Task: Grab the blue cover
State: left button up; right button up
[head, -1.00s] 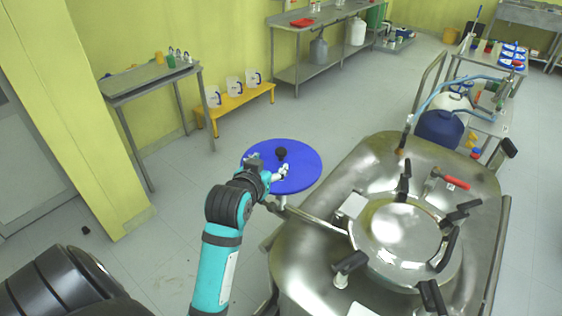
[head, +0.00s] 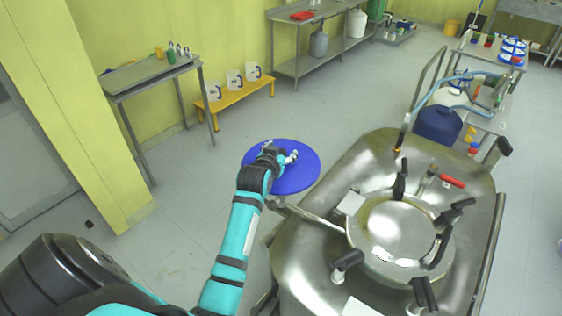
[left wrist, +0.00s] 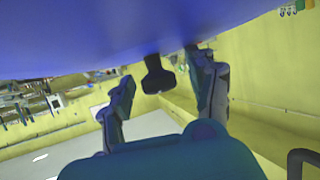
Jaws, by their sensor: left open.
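The blue cover (head: 300,178) is a round blue disc beside the steel reactor in the head view. My left gripper (head: 287,159) is over it and hides its black knob there. In the left wrist view the blue cover (left wrist: 120,30) fills the top of the picture. The black knob (left wrist: 158,77) shows between the two spread fingers of my left gripper (left wrist: 163,74), with a gap to each side. The gripper is open and holds nothing. My right gripper is not in view.
The steel reactor (head: 320,258) with its round clamped lid (head: 395,228) stands close to the right of the cover. A yellow bench (head: 236,97) with white jugs and a steel side table (head: 150,77) stand along the wall.

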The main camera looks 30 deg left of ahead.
pick_arm(q)
jog(key=shift+c, duration=0.3)
jog(key=c, duration=1.1)
grip_shut()
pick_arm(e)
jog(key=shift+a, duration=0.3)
pick_arm(q)
jog(key=shift+r, duration=0.1)
